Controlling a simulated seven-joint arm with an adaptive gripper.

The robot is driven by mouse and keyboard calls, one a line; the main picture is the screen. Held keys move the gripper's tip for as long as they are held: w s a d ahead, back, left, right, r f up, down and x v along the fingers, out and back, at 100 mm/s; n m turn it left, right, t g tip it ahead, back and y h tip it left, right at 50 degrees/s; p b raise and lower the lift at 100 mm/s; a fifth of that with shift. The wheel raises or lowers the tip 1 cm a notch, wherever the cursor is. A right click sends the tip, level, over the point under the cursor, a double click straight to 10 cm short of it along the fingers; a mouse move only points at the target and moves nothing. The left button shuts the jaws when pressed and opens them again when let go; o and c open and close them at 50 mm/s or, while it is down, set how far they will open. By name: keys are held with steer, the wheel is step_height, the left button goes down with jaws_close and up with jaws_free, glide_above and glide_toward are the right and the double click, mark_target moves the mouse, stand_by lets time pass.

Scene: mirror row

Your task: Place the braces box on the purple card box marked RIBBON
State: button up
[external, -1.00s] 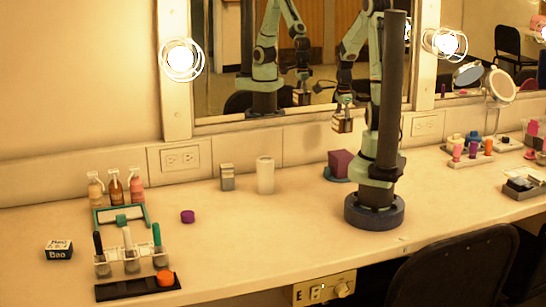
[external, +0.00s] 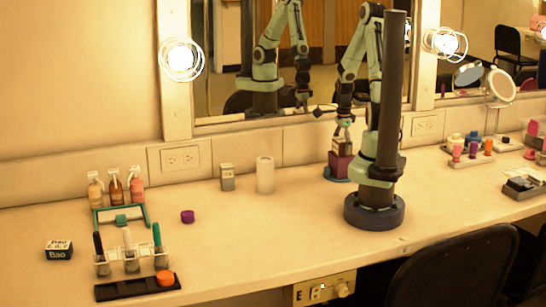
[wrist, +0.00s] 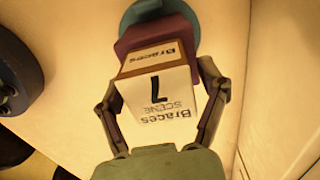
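The braces box (external: 342,146), brown with a white printed label, is directly over the purple card box (external: 340,168) in the external view. Its underside appears to meet the purple box's top, though a tiny gap cannot be ruled out. In the wrist view the braces box (wrist: 158,88) is upside down in print, between my fingers, with the purple box (wrist: 142,34) partly hidden behind it. My gripper (external: 345,124) points down and appears shut on the braces box, one finger on each side. The RIBBON marking cannot be read.
The purple box stands on a teal disc (external: 328,175) near the wall below the mirror. My base is close on the right.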

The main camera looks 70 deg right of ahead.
mark_target(342, 139)
step_height(342, 139, up, 12)
steer(key=shift+r, duration=0.15)
steer(key=w+a+r+n, duration=0.1)
steer(key=a+r+n, duration=0.1)
steer(key=a+n, duration=0.5)
steer(key=w+a+r+n, duration=0.1)
steer(key=a+r+n, duration=0.1)
steer(key=a+n, duration=0.55)
steer(key=s+a+n, duration=0.6)
steer(key=a+n, duration=0.4)
steer(key=n, duration=0.3)
steer(key=shift+s+r+n+y, duration=0.15)
steer(key=shift+r+n+y, duration=0.15)
steer(key=shift+n+y, duration=0.1)
